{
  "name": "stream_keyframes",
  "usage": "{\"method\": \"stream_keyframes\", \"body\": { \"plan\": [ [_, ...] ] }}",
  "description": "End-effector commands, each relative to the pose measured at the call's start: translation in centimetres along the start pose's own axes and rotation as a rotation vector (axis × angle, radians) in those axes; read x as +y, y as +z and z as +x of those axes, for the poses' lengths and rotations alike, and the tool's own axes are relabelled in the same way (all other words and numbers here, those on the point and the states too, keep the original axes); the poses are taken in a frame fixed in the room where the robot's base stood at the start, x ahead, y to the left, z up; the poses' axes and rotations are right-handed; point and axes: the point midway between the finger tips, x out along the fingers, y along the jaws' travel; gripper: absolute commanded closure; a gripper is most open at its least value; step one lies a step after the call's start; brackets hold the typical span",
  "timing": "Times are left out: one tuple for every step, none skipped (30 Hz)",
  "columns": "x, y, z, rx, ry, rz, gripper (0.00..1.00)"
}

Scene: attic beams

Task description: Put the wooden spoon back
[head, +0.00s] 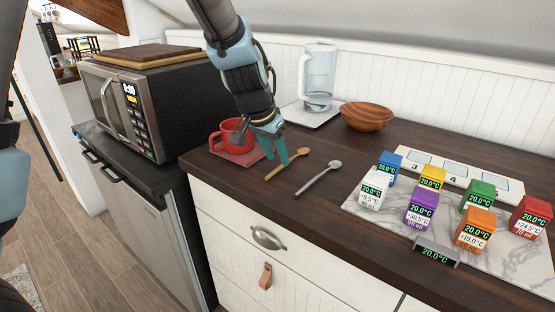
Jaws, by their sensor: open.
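The wooden spoon (288,165) lies flat on the dark wooden counter, its bowl toward the back right and its handle toward the front left. My gripper (275,154) points down just behind and left of it, with teal fingers apart and nothing seen between them. I cannot tell whether a fingertip touches the counter. A red mug (228,132) stands on a reddish square mat (238,156) left of my gripper, partly hidden by it. A grey metal spoon (319,178) lies to the right of the wooden spoon, roughly parallel to it.
A marble board (400,219) with several coloured cartons stands at the right, a numbered white strip (444,170) behind it. A brown bowl (367,116) and a clear kettle (319,80) are at the back. A microwave (150,105) bearing a wooden board (150,54) stands left.

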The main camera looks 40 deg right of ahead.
Motion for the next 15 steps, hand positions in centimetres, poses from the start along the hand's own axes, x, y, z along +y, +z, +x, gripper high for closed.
{"method": "stream_keyframes", "body": {
  "plan": [
    [-0.1, -0.1, -1.1, 0.005, -0.003, 0.001, 0.56],
    [0.0, 0.0, -1.7, 0.005, -0.002, 0.001, 0.56],
    [0.0, -0.1, -2.6, 0.006, -0.002, 0.001, 0.56],
    [0.0, -0.1, -3.3, 0.005, -0.001, 0.002, 0.56],
    [0.0, 0.0, -4.0, 0.006, -0.002, 0.001, 0.56],
    [0.0, 0.0, -4.8, 0.005, -0.001, 0.001, 0.56],
    [0.0, -0.1, -5.4, 0.005, -0.001, 0.001, 0.56],
    [0.0, 0.0, -6.0, 0.005, -0.001, 0.001, 0.56],
    [0.0, 0.0, -6.8, 0.005, -0.002, 0.0, 0.56],
    [0.0, 0.0, -7.3, 0.004, -0.002, 0.001, 0.56],
    [0.0, 0.0, -7.7, 0.004, -0.002, 0.001, 0.56],
    [0.0, 0.0, -8.3, 0.003, -0.001, 0.0, 0.56],
    [0.0, 0.0, -8.7, 0.003, -0.001, 0.0, 0.56],
    [0.0, 0.0, -9.0, 0.003, -0.001, 0.0, 0.56],
    [0.0, 0.0, -9.3, 0.002, -0.001, 0.0, 0.56]
  ]
}}
